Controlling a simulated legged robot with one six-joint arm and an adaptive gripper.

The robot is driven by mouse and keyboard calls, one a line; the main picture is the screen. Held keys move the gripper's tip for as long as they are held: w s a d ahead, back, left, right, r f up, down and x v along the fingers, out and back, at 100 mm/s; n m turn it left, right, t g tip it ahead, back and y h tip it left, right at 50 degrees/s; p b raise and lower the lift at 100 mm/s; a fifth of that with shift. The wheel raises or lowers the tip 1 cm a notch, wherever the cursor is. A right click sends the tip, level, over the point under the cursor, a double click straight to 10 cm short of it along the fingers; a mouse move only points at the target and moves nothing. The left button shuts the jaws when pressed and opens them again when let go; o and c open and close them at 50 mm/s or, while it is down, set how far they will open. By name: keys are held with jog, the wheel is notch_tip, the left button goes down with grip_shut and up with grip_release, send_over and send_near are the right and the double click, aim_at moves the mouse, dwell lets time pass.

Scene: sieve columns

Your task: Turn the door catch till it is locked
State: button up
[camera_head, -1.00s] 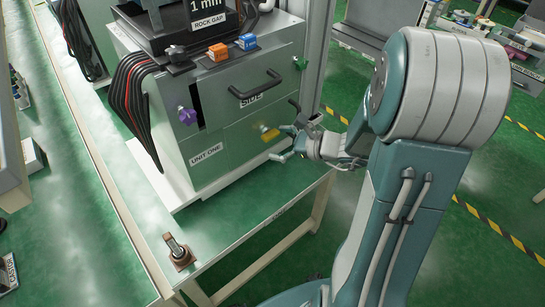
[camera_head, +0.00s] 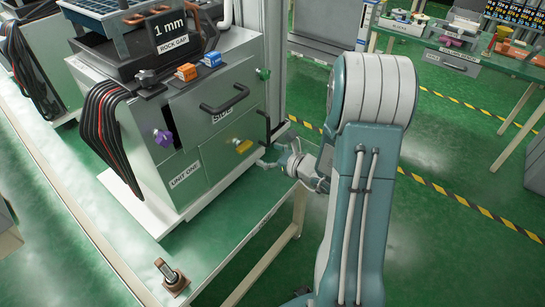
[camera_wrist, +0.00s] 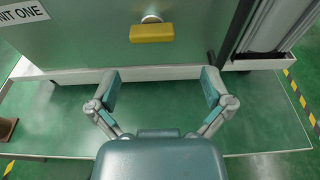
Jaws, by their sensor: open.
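The yellow door catch (camera_head: 243,146) is on the lower front panel of the grey-green cabinet (camera_head: 205,160). In the wrist view the catch (camera_wrist: 152,32) is a yellow bar lying level on a round silver mount, above and beyond my fingers. My gripper (camera_head: 265,147) is just in front of the panel, to the right of the catch in the head view. In the wrist view my gripper (camera_wrist: 160,82) has its two fingers wide apart with nothing between them. The catch and fingers are apart.
A purple knob (camera_head: 162,137), a green knob (camera_head: 263,74) and a black drawer handle (camera_head: 225,99) stick out of the cabinet. A black upright handle (camera_head: 265,127) is close to my gripper. A brown block with a metal lever (camera_head: 172,276) sits on the bench's front corner.

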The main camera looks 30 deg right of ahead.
aim_at(246, 149)
jog(key=x, duration=0.2)
jog(key=a+x, duration=0.1)
jog(key=x, duration=0.4)
jog(key=shift+a, duration=0.3)
jog(key=shift+w, duration=0.35)
jog(key=shift+w+d+f, duration=0.15)
jog(key=shift+w+d, duration=0.05)
jog(key=shift+w, duration=0.05)
jog(key=shift+a, duration=0.2)
jog(key=c, duration=0.9)
jog(key=o, duration=0.9)
jog(key=shift+d, duration=0.1)
jog(key=v, duration=1.2)
